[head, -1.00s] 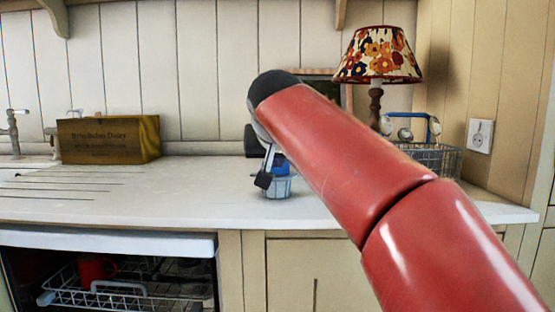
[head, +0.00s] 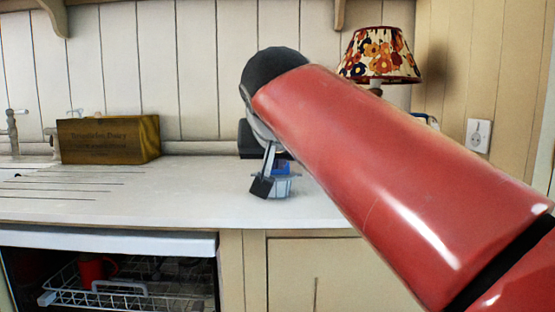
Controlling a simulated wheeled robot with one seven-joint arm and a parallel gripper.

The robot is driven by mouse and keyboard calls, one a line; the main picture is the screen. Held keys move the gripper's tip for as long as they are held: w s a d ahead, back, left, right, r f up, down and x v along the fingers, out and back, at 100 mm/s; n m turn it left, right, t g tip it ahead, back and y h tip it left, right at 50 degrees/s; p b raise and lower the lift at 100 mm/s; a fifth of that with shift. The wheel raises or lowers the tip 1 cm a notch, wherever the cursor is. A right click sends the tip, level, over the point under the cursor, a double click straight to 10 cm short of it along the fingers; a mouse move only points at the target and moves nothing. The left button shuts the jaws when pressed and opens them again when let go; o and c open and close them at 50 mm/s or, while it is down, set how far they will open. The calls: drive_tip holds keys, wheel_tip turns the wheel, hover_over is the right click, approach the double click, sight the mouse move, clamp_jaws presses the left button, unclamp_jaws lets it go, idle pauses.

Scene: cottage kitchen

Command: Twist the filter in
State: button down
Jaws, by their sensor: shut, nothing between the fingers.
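A small pale grey and blue object (head: 284,184), perhaps the filter or its holder, stands on the white counter near the middle of the head view. My gripper (head: 261,187) is just in front of it at its left side, with its dark fingertips pointing down. The fingers are shut with nothing held between them. I cannot tell whether they touch the object. My red arm hides what lies to the right of and behind the object. A dark shape (head: 248,140) shows behind my wrist, mostly hidden.
A wooden box (head: 108,140) stands at the back left of the counter (head: 170,195). A flowered lamp (head: 381,55) and a wall socket (head: 479,136) are at the right. An open dishwasher rack (head: 125,290) with a red mug (head: 97,267) is below left.

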drive_tip(key=s, duration=0.3)
drive_tip(key=shift+s, duration=0.35)
drive_tip(key=shift+f, duration=0.1)
drive_tip(key=s+d+f+g, duration=0.2)
drive_tip(key=s+d+f, duration=0.2)
drive_tip(key=f, duration=0.7)
drive_tip(key=s+d+f+g, duration=0.1)
drive_tip(key=s+d+f, duration=0.4)
drive_tip(key=s+f, duration=0.3)
drive_tip(key=s+d+f+g, duration=0.2)
drive_tip(key=s+d+f, duration=0.2)
drive_tip(key=f, duration=1.1)
drive_tip(key=shift+s+d+g, duration=0.3)
drive_tip(key=shift+s, duration=0.65)
drive_tip(key=c, duration=2.1)
unclamp_jaws()
drive_tip(key=shift+c, duration=0.2)
